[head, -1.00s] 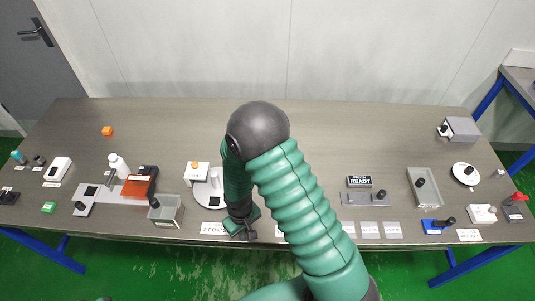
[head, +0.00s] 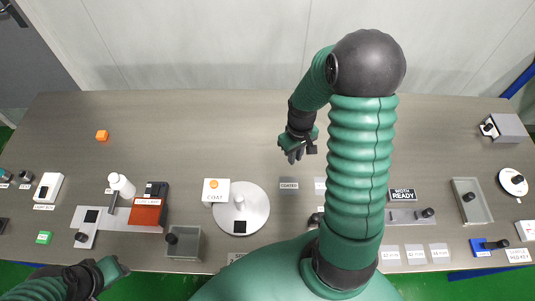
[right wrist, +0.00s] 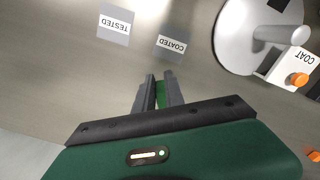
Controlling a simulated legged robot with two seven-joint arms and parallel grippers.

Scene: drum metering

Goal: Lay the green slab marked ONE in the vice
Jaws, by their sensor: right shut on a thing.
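My right gripper (head: 295,155) is above the middle of the table, pointing down. In the right wrist view its fingers (right wrist: 158,92) are shut on a green slab (right wrist: 161,95), which shows only as a narrow strip between them. Its marking cannot be read. My left gripper (head: 116,268) is at the lower left, near the table's front edge; its fingers cannot be made out. A small green block (head: 43,238) lies at the table's left. I cannot tell for sure which fixture is the vice; a grey rail with a black knob (head: 410,217) is below the WIDTH READY sign (head: 402,195).
A round grey plate (head: 256,208) stands beside the COAT box (head: 215,190). COATED (head: 289,184) and TESTED (right wrist: 114,26) labels lie on the table. Grey trays (head: 183,242) and (head: 485,205) stand left and right. The back middle is clear.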

